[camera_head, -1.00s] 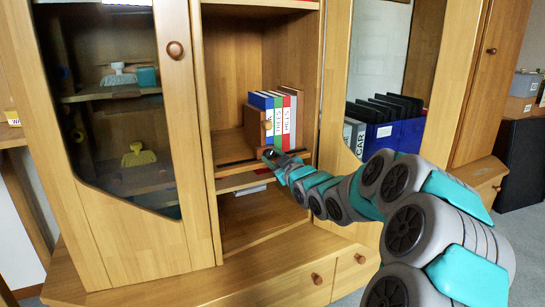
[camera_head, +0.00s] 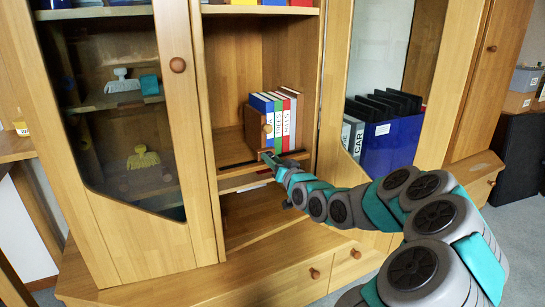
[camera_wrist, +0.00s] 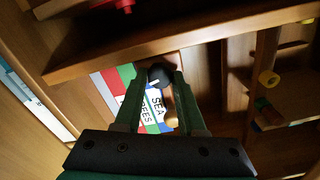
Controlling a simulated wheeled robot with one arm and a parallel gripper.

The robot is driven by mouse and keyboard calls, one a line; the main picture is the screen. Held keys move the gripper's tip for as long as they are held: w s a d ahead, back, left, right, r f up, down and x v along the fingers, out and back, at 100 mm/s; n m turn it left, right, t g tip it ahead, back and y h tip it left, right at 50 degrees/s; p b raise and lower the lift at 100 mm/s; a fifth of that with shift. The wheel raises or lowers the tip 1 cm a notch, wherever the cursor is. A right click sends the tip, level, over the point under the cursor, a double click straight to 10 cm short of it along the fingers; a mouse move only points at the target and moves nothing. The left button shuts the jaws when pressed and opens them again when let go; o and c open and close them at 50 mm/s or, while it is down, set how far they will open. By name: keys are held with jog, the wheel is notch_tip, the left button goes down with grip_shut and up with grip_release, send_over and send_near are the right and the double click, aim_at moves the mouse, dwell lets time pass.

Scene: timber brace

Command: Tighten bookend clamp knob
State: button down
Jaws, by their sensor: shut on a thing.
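The wooden bookend (camera_head: 254,128) stands on the cabinet's middle shelf, against the left side of a row of upright books (camera_head: 282,118). A round wooden knob (camera_head: 268,129) is on its front. My gripper (camera_head: 266,156) is at the shelf's front edge below the bookend. In the wrist view, the two green fingers of my gripper (camera_wrist: 158,78) are shut on a black clamp knob (camera_wrist: 157,73) with a white mark line. Book spines (camera_wrist: 128,85) and the wooden knob (camera_wrist: 170,113) show behind and between the fingers. The rest of the clamp is hidden.
A glass-fronted cabinet door (camera_head: 178,130) is left of the open compartment. Another shelf edge (camera_head: 240,181) lies just below my gripper.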

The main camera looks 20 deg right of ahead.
jog(key=shift+m, duration=1.3)
jog(key=shift+d, duration=0.1)
jog(key=c, duration=0.8)
grip_release()
jog(key=shift+o, duration=0.2)
jog(key=s, duration=0.7)
jog(key=shift+s+d+b, duration=0.15)
jog(key=shift+s+b, duration=0.25)
